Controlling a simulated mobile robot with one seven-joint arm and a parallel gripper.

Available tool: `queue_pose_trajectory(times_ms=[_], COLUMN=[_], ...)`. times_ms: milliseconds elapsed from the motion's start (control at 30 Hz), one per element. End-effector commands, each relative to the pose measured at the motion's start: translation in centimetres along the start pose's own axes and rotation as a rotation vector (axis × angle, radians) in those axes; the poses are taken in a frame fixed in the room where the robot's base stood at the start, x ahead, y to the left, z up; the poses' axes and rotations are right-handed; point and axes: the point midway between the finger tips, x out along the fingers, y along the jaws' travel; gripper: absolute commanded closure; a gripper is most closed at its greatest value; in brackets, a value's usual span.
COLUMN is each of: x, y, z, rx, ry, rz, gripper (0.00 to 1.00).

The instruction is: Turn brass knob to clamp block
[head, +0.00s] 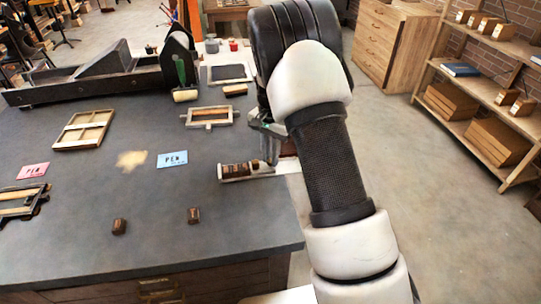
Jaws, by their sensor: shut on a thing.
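A small metal holder (262,174) lies near the right edge of the grey table, with several dark brown blocks (238,169) in a row in it. My gripper (269,158) points down at the right end of this holder. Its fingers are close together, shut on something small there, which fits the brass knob. The knob itself is hidden by the fingers and too small to make out. My arm covers the area to the right of the holder.
Two loose brown blocks (119,226) (194,215) lie near the table's front. A blue card (172,159), a pink card (33,170), wooden frames (84,130) (209,117) and a large dark press (110,75) are on the table.

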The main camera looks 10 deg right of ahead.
Motion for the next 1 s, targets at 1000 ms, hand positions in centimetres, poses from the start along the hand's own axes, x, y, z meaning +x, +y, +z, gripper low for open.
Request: queue_pose_trajectory(times_ms=[1000], x=[-11.0], y=[-0.1], z=[-0.1], rx=[-0.001], ry=[0.005], rz=[-0.006], gripper=[0.64])
